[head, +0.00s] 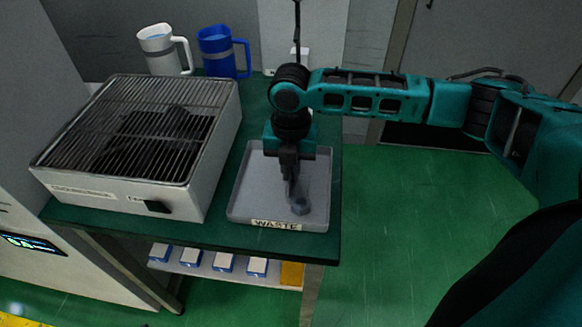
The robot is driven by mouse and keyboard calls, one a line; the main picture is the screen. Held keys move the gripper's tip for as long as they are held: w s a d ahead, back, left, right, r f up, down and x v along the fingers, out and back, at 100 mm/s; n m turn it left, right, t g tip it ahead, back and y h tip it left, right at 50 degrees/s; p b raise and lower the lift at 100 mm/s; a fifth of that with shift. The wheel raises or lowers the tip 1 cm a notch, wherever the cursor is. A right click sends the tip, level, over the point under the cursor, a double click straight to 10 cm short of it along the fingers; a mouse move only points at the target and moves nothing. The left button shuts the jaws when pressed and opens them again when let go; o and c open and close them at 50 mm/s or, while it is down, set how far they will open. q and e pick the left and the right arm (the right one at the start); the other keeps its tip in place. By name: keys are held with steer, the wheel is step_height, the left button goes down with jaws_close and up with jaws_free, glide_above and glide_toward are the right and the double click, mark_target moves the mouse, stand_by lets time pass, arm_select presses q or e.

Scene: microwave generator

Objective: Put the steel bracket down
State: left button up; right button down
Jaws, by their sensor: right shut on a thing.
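My right gripper (291,190) points down over the grey tray labelled WASTE (240,205). It is shut on a small dark grey piece, which I take to be the steel bracket (301,206). The piece shows at the fingertips, inside the tray's outline and near its front right. The fingers hide part of it, and I cannot tell whether it touches the tray floor. My left gripper is not in view.
A white box with a wire grill top (140,130) stands left of the tray on the green table (325,245). A white mug (160,50) and a blue mug (220,50) stand behind it. Several blue-and-white boxes (222,263) sit on the shelf below. Open green floor (410,220) lies right.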

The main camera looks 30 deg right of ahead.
steer(key=c, duration=1.7)
jaws_free()
steer(key=shift+f, duration=0.1)
steer(key=o, duration=0.5)
steer(key=shift+c, duration=0.2)
steer(key=shift+r, duration=0.3)
step_height(320, 180, up, 12)
steer(key=p, duration=0.1)
steer(key=shift+f, duration=0.15)
